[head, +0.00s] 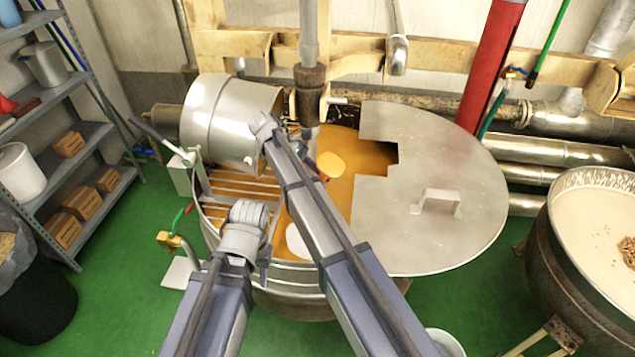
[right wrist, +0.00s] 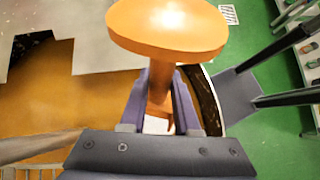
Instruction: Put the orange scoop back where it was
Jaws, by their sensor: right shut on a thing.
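The orange scoop (head: 330,164) shows in the head view above the amber mass in the big kettle (head: 275,284), beside the mixer shaft. In the right wrist view the orange scoop (right wrist: 168,25) fills the top middle, its round end toward the top and its handle running down between the fingers. My right gripper (right wrist: 160,95) is shut on that handle; in the head view its fingers are mostly hidden by my arm. My left gripper (head: 250,212) is over the kettle's near left side, by the grille; its fingertips cannot be made out.
A metal lid (head: 440,170) with a handle covers the kettle's right part. A white oval patch (head: 297,242) shows in the kettle. A second kettle (head: 560,250) is at the right, shelves (head: 85,130) at the left.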

